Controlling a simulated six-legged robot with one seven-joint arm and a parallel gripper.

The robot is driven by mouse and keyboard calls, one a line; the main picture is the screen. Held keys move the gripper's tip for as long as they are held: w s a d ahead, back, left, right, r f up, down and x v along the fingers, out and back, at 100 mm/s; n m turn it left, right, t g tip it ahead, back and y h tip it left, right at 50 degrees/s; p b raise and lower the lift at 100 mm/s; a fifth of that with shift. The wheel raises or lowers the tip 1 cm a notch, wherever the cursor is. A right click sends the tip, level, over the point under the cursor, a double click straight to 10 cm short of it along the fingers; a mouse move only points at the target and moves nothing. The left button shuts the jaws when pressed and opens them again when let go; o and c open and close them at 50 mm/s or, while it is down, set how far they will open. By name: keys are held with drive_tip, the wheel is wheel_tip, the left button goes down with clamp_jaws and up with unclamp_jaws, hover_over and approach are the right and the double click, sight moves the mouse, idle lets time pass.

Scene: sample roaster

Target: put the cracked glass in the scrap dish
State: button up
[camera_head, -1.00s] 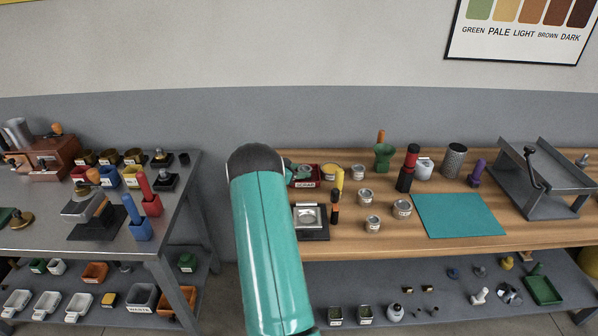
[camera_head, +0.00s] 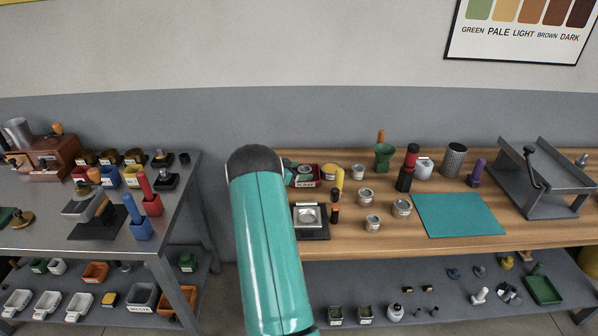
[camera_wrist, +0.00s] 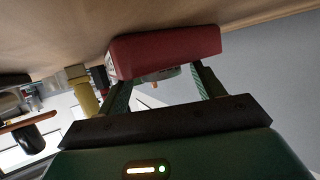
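The scrap dish is a small red tray (camera_head: 308,183) with a white label at the back left of the wooden bench. It shows large in the wrist view (camera_wrist: 168,46), where the bench top is at the upper edge. My gripper (camera_wrist: 162,90) has its two fingers well apart, one towards each end of the dish. A pale, grey-green round piece (camera_wrist: 158,74), perhaps the cracked glass, shows at the dish's rim between the fingers, with gaps to both. I cannot make out a crack. My teal arm hides part of the bench in the head view.
A yellow upright item (camera_head: 339,178) stands close right of the dish. A dark scale-like device (camera_head: 310,217) is in front. Several small tins (camera_head: 402,208) and a teal mat (camera_head: 458,214) lie further right. A metal table (camera_head: 110,215) stands left across a gap.

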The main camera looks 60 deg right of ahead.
drive_tip(key=shift+s+a+f, duration=0.15)
drive_tip(key=shift+s+f, duration=0.05)
drive_tip(key=shift+f, duration=0.55)
drive_tip(key=shift+w+r, duration=0.1)
drive_tip(key=shift+r, duration=0.4)
drive_tip(key=v, duration=1.2)
drive_tip(key=shift+w+r, duration=0.15)
drive_tip(key=shift+r, duration=0.25)
